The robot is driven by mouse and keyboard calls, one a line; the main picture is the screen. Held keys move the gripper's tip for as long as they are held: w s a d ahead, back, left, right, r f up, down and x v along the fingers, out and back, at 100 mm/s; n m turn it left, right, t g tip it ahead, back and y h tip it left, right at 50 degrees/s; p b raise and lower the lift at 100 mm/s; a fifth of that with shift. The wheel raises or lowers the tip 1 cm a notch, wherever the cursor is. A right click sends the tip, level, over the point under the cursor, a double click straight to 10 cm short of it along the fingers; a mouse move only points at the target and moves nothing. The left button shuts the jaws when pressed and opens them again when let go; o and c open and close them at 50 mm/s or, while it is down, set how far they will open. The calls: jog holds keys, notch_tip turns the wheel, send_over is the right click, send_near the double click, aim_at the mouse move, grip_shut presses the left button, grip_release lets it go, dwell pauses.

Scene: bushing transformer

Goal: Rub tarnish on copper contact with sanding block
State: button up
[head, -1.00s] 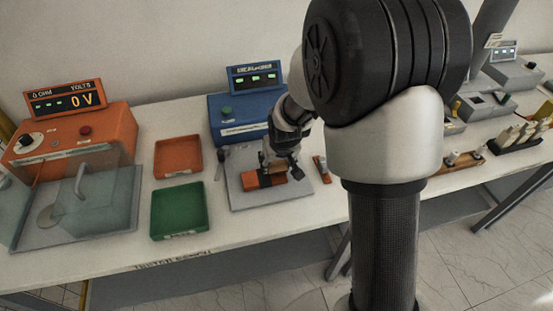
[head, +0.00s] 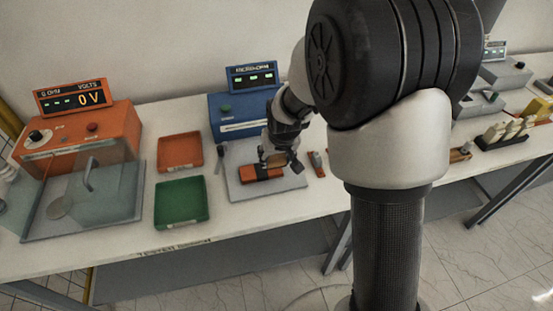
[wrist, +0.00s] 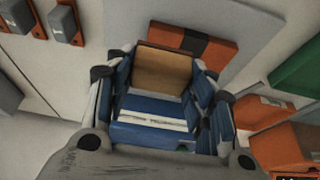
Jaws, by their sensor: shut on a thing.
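My gripper (head: 276,160) is shut on a tan-faced sanding block (wrist: 160,70) with dark brown edges. In the wrist view the block sits between the two fingertips. In the head view the gripper is above the grey plate, close over an orange-red block (head: 262,173). That block also shows in the wrist view (wrist: 222,52), with a black band across it, just beyond the sanding block. I cannot tell whether the two touch. I cannot make out a copper contact or tarnish; the gripper and sanding block hide part of the orange-red block.
The grey plate (head: 292,182) lies before a blue instrument (head: 238,125). An orange tray (head: 180,150) and a green tray (head: 181,203) lie to its left, beyond them an orange meter (head: 85,128) and a clear-covered box (head: 105,190). Small holders (head: 317,163) stand close to the right.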

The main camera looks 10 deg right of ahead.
jog(key=shift+r+p, duration=1.2)
jog(key=shift+r, duration=0.8)
